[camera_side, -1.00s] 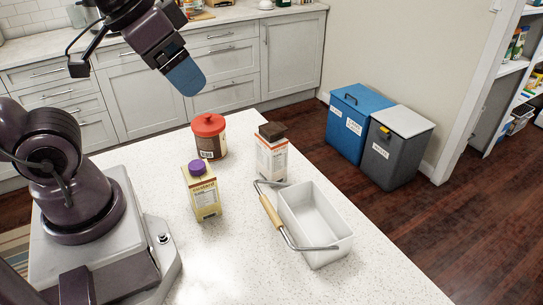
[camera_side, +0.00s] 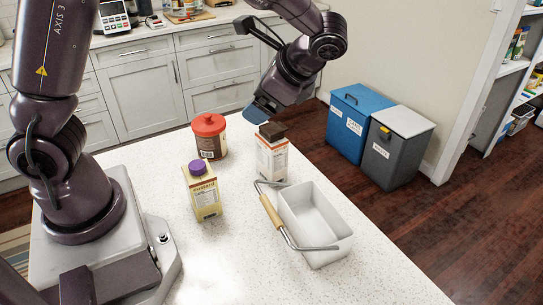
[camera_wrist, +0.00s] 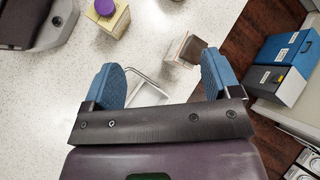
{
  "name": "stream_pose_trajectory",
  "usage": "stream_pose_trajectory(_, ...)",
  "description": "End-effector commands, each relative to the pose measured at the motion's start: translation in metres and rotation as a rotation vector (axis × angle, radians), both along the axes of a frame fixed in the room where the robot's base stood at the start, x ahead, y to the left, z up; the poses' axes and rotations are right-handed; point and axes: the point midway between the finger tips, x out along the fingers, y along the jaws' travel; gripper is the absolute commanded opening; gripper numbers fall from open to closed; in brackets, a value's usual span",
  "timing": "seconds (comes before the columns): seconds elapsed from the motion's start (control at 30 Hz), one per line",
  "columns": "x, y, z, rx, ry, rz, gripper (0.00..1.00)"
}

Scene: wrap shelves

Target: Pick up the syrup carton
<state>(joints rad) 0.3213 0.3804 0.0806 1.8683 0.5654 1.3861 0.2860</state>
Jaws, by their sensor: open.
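A white and orange carton with a dark brown cap (camera_side: 272,158) stands upright on the counter; its label is too small to read, but it is likely the syrup carton. A yellow carton with a purple cap (camera_side: 203,192), apparently labelled custard, stands to its front left. My gripper (camera_side: 257,113) is above and just behind the brown-capped carton, apart from it. In the wrist view my gripper (camera_wrist: 163,66) has its blue fingers wide apart with nothing between them. The brown-capped carton (camera_wrist: 184,49) shows beyond the fingertips, nearer the right finger.
A white basket (camera_side: 318,236) with a wood-gripped handle (camera_side: 271,212) stands right beside the brown-capped carton. A red-lidded jar (camera_side: 209,136) stands to the carton's left. The counter (camera_side: 240,270) is clear in front. Blue (camera_side: 352,122) and grey bins (camera_side: 392,155) stand on the floor beyond.

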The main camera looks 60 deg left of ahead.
Motion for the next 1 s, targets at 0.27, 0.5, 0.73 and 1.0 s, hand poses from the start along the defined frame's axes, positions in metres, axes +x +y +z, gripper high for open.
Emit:
stream_pose_trajectory(0.27,0.047,-0.022,-0.077,0.376,0.348,-0.251,0.83)
stream_pose_trajectory(0.5,0.064,-0.041,-0.131,0.645,0.539,-0.403,0.83)
stream_pose_trajectory(0.73,0.066,-0.040,-0.147,0.729,0.589,-0.442,0.83)
stream_pose_trajectory(1.0,0.062,0.008,-0.146,0.726,0.591,-0.441,0.83)
